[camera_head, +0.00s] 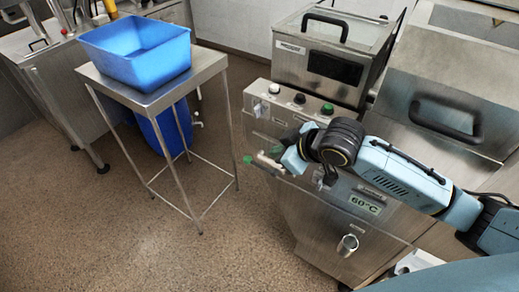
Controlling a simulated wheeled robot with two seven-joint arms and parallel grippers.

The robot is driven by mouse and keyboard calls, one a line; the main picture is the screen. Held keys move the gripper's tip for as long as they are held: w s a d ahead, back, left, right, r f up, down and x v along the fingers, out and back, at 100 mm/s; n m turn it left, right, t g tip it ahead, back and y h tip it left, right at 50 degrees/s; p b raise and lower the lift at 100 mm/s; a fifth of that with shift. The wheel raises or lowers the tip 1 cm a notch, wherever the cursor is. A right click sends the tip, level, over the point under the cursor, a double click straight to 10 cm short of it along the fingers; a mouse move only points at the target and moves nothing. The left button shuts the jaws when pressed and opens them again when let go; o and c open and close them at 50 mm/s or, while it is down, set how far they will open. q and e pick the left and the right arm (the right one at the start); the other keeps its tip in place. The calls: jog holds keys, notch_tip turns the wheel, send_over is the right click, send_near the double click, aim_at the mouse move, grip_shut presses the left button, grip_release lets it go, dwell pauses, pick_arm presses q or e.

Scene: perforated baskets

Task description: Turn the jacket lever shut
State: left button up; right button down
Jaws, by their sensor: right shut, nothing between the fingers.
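A steel machine front carries a lever with a green end (248,160) low on its left side. I cannot read a label that marks it as the jacket lever. My right gripper (270,160) reaches in from the right and is shut, with its fingertips close to the lever's rod, just right of the green end. Whether they touch it I cannot tell. Nothing shows held between the fingers. The gripper and wrist hide part of the panel behind. My left gripper is not in view.
Above the gripper is a row of knobs (300,98) on the panel. A 60°C display (365,204) and a round steel outlet (348,243) sit below my arm. A steel stand (160,98) with a blue bin (140,55) is at left. The floor between is open.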

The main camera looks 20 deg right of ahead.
jog(key=b, duration=0.1)
send_near(252, 162)
jog(key=w+a, duration=0.2)
jog(key=w, duration=0.1)
jog(key=f, duration=0.3)
jog(key=shift+w+b, duration=0.3)
jog(key=shift+b, duration=0.05)
jog(key=shift+w+d+f, duration=0.1)
jog(key=shift+f, duration=0.35)
